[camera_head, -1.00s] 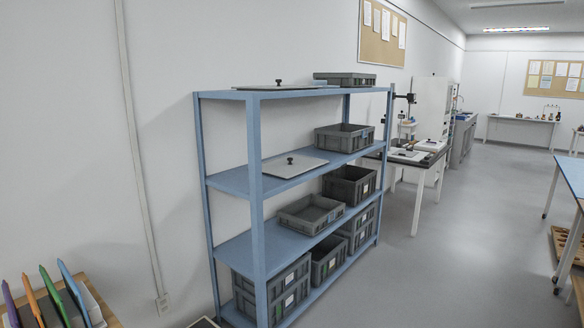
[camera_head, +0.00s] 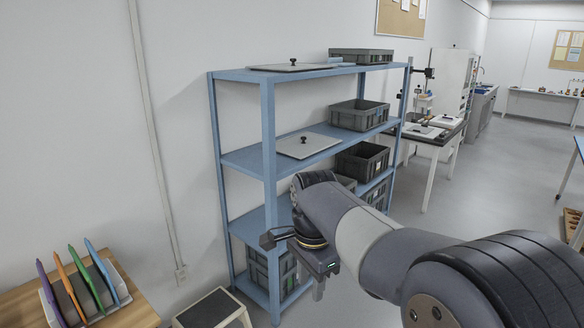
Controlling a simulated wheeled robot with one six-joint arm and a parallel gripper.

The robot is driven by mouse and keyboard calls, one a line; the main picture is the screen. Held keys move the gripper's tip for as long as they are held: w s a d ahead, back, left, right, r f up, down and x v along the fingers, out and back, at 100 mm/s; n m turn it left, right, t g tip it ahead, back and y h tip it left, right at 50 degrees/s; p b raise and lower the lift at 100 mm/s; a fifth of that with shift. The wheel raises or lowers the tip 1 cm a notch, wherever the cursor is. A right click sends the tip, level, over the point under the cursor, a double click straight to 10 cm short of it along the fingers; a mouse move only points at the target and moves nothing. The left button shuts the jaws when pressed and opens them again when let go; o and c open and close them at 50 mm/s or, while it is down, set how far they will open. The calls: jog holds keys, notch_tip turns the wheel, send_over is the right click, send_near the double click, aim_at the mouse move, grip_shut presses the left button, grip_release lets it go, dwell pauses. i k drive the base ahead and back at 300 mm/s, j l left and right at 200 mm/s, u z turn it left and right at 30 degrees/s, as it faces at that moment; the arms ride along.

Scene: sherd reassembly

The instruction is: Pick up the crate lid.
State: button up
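One flat grey crate lid (camera_head: 308,145) with a small black knob lies on the second shelf of the blue rack. Another lid (camera_head: 290,66) with a black knob lies on the top shelf. My gripper (camera_head: 272,240) is in front of the rack's left half, below the second shelf and apart from both lids. My arm hides part of the lower shelves.
The blue rack (camera_head: 269,160) holds grey crates, one (camera_head: 358,115) right of the second-shelf lid and another (camera_head: 361,56) on the top shelf. A step stool (camera_head: 208,308) stands at the rack's front left. Open floor (camera_head: 495,185) lies to the right.

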aim_at(301, 145)
jog(key=i+l+u, duration=0.4)
jog(key=i+l, duration=0.8)
jog(key=i, duration=0.65)
jog(key=i+l+u, duration=0.35)
jog(key=i+l, duration=1.35)
jog(key=l, duration=0.05)
